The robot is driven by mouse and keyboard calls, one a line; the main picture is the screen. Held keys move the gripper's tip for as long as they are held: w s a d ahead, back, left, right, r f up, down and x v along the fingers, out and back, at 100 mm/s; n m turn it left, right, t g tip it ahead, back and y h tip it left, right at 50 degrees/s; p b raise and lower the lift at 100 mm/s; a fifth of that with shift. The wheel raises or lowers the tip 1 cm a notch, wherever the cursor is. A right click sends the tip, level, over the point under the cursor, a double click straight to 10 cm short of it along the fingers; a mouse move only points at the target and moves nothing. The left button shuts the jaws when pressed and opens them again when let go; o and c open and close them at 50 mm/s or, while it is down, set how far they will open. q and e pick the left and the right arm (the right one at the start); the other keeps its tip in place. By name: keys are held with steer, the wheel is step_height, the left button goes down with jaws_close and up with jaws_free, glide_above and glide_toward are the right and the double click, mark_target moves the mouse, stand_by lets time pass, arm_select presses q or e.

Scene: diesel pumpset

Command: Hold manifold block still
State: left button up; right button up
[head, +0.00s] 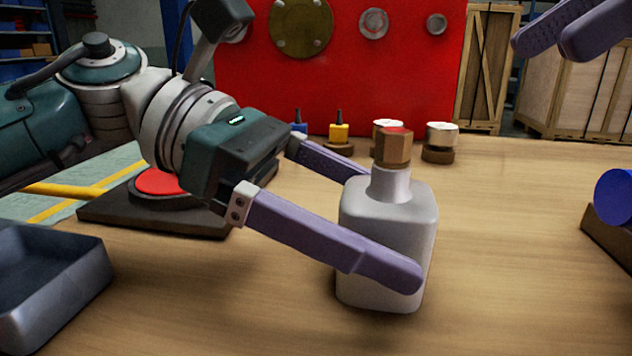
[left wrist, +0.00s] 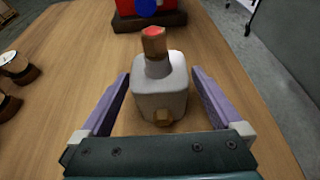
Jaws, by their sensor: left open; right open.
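The manifold block (head: 390,235) is a pale grey, rounded block with a neck and a copper-coloured hex fitting with a red top (head: 394,147). It stands upright on the wooden table. In the left wrist view the block (left wrist: 160,88) sits between my fingers, and a brass fitting (left wrist: 163,117) shows low on its near side. My left gripper (head: 385,228) is open, with one finger on each side of the block. In the left wrist view gaps show between the block and both fingers. My right gripper (head: 543,45) is open and empty, high at the upper right, away from the block.
A grey tray (head: 75,285) is at the left front. A dark base with a red disc (head: 158,181) lies beneath my left arm. Small fittings (head: 440,140) stand behind the block, before a red panel (head: 340,90). A blue round part (head: 614,196) is at the right edge.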

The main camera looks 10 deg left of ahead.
mark_target(424, 240)
arm_select(q)
steer(key=shift+x, duration=1.95)
steer(key=shift+c, duration=0.5)
steer(key=shift+c, duration=0.3)
jaws_close()
stand_by(0.8)
